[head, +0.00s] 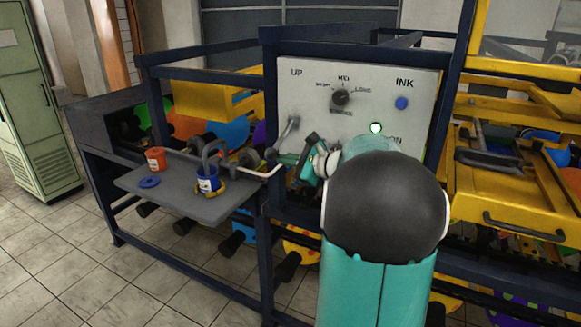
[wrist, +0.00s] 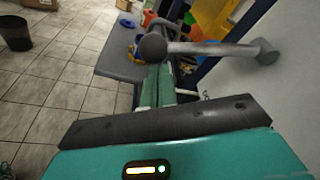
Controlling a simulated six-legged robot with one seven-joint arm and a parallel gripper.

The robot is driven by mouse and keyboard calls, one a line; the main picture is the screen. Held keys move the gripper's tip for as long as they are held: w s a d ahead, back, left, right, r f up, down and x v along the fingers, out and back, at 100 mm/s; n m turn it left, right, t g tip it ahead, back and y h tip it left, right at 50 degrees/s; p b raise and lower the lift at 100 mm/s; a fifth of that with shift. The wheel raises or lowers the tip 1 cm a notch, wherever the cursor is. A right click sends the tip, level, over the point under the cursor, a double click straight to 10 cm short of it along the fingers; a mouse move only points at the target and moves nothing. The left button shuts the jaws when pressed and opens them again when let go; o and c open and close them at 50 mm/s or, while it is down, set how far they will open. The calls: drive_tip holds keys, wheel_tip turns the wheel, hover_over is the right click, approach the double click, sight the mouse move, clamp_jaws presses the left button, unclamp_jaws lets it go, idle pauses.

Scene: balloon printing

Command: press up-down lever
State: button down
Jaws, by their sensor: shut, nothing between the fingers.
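The up-down lever (head: 287,132) is a grey rod on the pale panel, below the "UP" label. Its lower end reaches down to the left. In the wrist view the lever (wrist: 215,48) runs across the picture from its mount at the right to a round dark knob (wrist: 152,47). My gripper (head: 284,158) is in front of the panel, close to the lever's lower end. In the wrist view its teal fingers (wrist: 159,76) are shut together and empty, with their tips at the knob. I cannot tell whether they touch it. My arm hides the panel's lower right part.
The panel (head: 325,75) also carries a mode dial (head: 340,97), a blue ink button (head: 401,103) and a lit green button (head: 376,128). A grey side shelf (head: 140,180) holds a red pot (head: 156,160) and a blue pot (head: 208,180). Yellow frames stand at the right.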

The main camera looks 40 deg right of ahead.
wheel_tip(320, 180, up, 13)
drive_tip(key=m+g+y, duration=0.1)
drive_tip(key=m+y, duration=0.2)
drive_tip(key=m, duration=0.5)
drive_tip(key=shift+r, duration=0.3)
drive_tip(key=shift+d, duration=0.15)
drive_tip(key=v, duration=0.7)
drive_tip(key=shift+s, duration=0.15)
drive_tip(key=shift+g, duration=0.3)
